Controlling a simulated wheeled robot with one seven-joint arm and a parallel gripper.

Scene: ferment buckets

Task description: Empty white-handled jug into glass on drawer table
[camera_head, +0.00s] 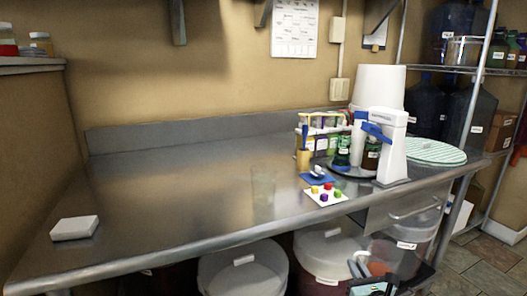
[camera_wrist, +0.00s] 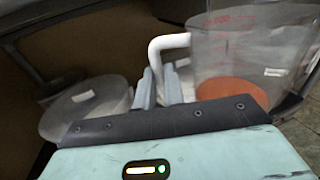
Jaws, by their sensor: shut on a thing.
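The clear jug (camera_head: 398,257) with red markings is low in front of the steel drawer table (camera_head: 170,215), below its top and near the drawer. In the wrist view the jug (camera_wrist: 240,55) shows its white handle (camera_wrist: 168,42) and some orange-red contents (camera_wrist: 232,93) at the bottom. My gripper (camera_wrist: 160,88) is shut on the white handle; in the head view my gripper (camera_head: 358,264) is at the jug's left side. A faint, clear glass (camera_head: 263,188) stands upright on the tabletop, up and to the left of the jug, apart from it.
White-lidded buckets (camera_head: 243,270) stand under the table. A white block (camera_head: 75,228) lies at the tabletop's left. A card with colored cubes (camera_head: 325,194), bottles (camera_head: 371,155) and a white stand (camera_head: 393,150) crowd the right.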

